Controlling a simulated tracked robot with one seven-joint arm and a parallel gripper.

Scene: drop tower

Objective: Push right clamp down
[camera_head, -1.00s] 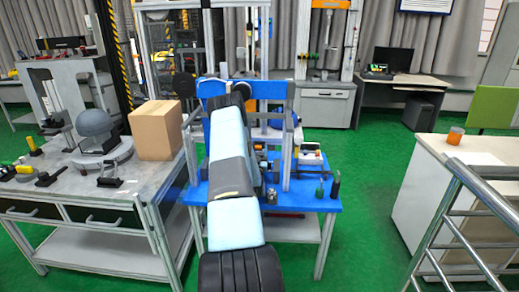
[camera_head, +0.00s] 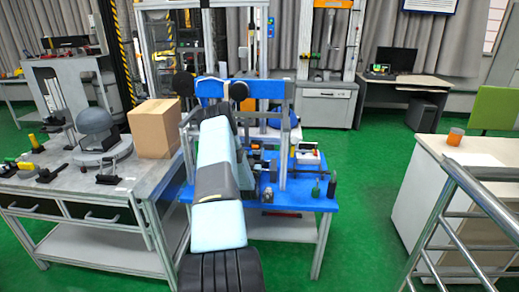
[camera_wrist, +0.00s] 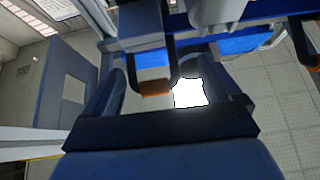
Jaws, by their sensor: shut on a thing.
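In the wrist view, a dark clamp with an orange end (camera_wrist: 155,88) sits between the two dark blue fingers of my gripper (camera_wrist: 168,78). The fingers stand apart, one on each side, with the gripper shut on this clamp; the exact contact is hard to see. A second dark arm with an orange end (camera_wrist: 314,62) shows at the right edge. In the head view, the drop tower's blue crossbeam (camera_head: 270,90) stands above the blue table (camera_head: 312,199). My arm covers the front of the tower and hides my gripper and the clamp there.
A cardboard box (camera_head: 154,130) stands on the grey workbench (camera_head: 60,188) to the left. Small tools stand on the blue table's right side. A white counter (camera_head: 415,205) and a metal railing (camera_head: 470,255) are at the right. Green floor is clear between table and counter.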

